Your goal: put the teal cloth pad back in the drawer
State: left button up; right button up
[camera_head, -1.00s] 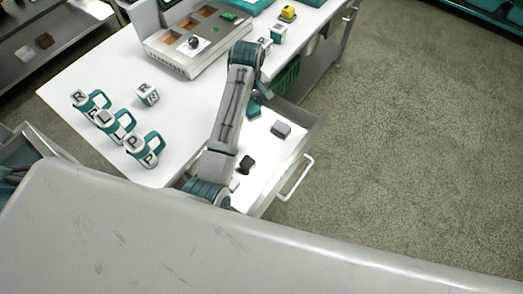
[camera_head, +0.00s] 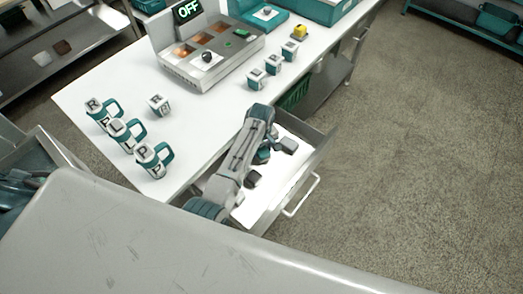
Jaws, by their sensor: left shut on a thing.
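The open drawer (camera_head: 311,180) sticks out from the right side of the white table, its white floor lit. My left gripper (camera_head: 263,154) is over the back part of the drawer, below my bent arm link, which hides most of it. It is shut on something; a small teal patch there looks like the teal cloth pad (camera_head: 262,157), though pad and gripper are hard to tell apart. Whether the pad touches the drawer floor cannot be told. My right gripper is not in view.
In the drawer lie a grey block (camera_head: 286,145), close right of the gripper, and a dark piece (camera_head: 252,179). Lettered mugs (camera_head: 153,160) stand at the table's left. Small lettered blocks (camera_head: 274,66) and the mill panel (camera_head: 210,50) are behind.

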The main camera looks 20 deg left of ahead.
aim_at(262, 149)
pick_arm(q)
jog(key=shift+f, duration=0.75)
jog(key=shift+f, duration=0.15)
jog(key=o, duration=0.9)
notch_tip(262, 149, up, 12)
jog(key=shift+r+b, duration=0.2)
jog(key=shift+b, duration=0.1)
